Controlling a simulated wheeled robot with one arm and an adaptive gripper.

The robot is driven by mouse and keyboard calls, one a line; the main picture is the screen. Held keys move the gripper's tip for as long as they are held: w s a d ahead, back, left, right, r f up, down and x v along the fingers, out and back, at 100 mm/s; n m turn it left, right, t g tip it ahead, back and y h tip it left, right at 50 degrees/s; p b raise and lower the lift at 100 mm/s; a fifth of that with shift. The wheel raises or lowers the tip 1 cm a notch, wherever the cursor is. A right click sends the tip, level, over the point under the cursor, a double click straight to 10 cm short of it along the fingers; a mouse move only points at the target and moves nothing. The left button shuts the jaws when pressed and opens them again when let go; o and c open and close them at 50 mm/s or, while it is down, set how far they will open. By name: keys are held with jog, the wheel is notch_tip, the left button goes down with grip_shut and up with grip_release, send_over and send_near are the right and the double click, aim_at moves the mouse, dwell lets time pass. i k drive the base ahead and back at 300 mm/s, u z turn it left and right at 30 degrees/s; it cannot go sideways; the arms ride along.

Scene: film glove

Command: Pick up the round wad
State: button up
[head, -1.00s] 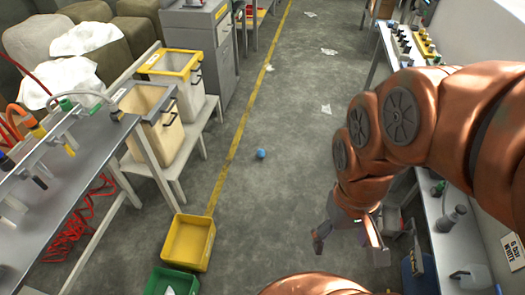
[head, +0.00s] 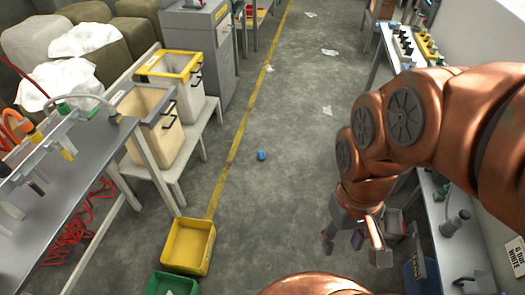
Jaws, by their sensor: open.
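A small blue round wad (head: 261,155) lies on the grey concrete floor near the middle of the head view, just right of the yellow floor line. My gripper (head: 342,242) hangs below my copper-coloured arm, right of and nearer than the wad. Its fingers point down, stand apart and hold nothing. It is well clear of the wad, and part of the gripper is hidden behind the arm.
A yellow bin (head: 188,246) and a green bin (head: 172,284) stand on the floor at the lower left. A metal bench (head: 75,165) lines the left, a workbench (head: 445,232) the right. Pale film scraps (head: 327,110) lie farther back. The middle floor is otherwise clear.

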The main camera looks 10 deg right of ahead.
aim_at(261, 155)
jog(key=z, duration=0.05)
jog(key=i, duration=1.45)
jog(key=u, duration=0.5)
jog(key=i, duration=0.65)
jog(key=u, duration=0.25)
